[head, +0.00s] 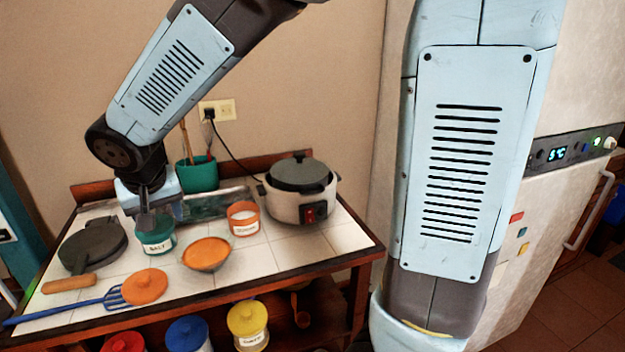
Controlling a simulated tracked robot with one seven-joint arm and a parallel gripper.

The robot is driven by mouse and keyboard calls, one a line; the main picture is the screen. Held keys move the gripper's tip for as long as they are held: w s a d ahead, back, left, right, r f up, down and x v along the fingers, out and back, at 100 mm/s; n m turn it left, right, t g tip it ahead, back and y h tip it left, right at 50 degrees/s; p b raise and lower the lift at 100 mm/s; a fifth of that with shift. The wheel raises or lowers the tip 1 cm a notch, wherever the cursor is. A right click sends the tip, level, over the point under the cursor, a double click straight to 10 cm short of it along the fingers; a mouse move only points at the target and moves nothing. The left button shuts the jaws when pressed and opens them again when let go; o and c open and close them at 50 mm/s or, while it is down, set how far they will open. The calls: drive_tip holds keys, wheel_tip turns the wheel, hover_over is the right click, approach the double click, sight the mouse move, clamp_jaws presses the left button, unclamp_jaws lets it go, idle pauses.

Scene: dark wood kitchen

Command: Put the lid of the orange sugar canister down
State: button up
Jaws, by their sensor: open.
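The orange sugar canister (243,223) stands open on the white tiled worktop, with white contents showing at its top. An orange lid (145,287) with a small knob lies on the tiles near the front edge, at the head of a blue slotted spatula (75,306). My gripper (147,217) is open, pointing down over the teal salt canister (158,242), behind the orange lid and to the left of the sugar canister. It holds nothing that I can see. Its fingers partly hide the salt canister's top, and I cannot tell whether they touch it.
An orange bowl (206,254) sits between lid and sugar canister. A dark pan (92,248) with a wooden handle lies left. A rice cooker (302,192) stands right; a teal utensil pot (197,174) and grey tray (216,204) are behind. Bare tiles show front right.

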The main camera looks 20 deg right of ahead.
drive_tip(key=s+d+r+m, duration=0.1)
drive_tip(key=s+d+r, duration=0.15)
drive_tip(key=d, duration=0.65)
drive_tip(key=s+d+r, duration=0.2)
drive_tip(key=d+r, duration=0.2)
drive_tip(key=d, duration=0.4)
drive_tip(key=s+d+r, duration=0.2)
drive_tip(key=s+d, duration=0.8)
drive_tip(key=shift+d+r+m+t, duration=0.2)
drive_tip(key=shift+m+t, duration=0.1)
drive_tip(key=shift+t, duration=0.1)
